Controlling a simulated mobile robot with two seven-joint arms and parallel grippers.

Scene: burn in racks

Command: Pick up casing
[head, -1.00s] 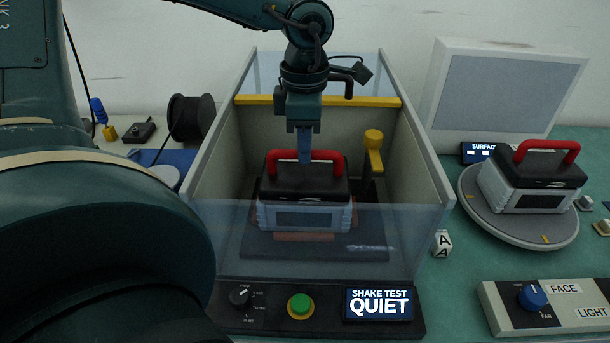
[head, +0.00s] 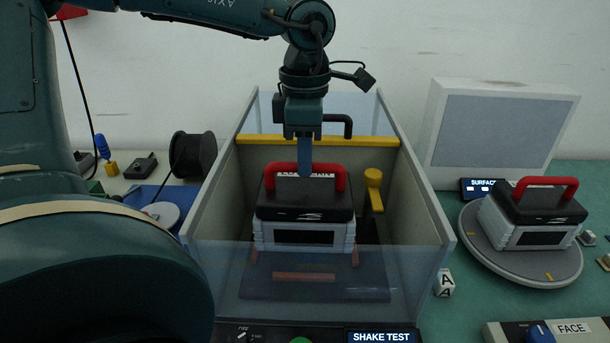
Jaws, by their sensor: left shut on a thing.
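A casing (head: 304,217) with a black lid, a light ribbed body and a red handle is inside the shake test box (head: 421,205), raised above the dark plate (head: 347,282) on the box floor. My left gripper (head: 304,170) comes down from above and is shut on the casing's red handle. A second casing (head: 533,212) of the same look stands on a round grey turntable (head: 494,258) at the right. My right gripper is not in view.
The box has side walls, a clear front panel and a yellow bar (head: 317,141) at the back. A yellow-topped lever (head: 373,178) stands inside, right of the casing. A lettered cube (head: 444,283) lies outside the right wall. A grey panel (head: 497,125) stands behind the turntable.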

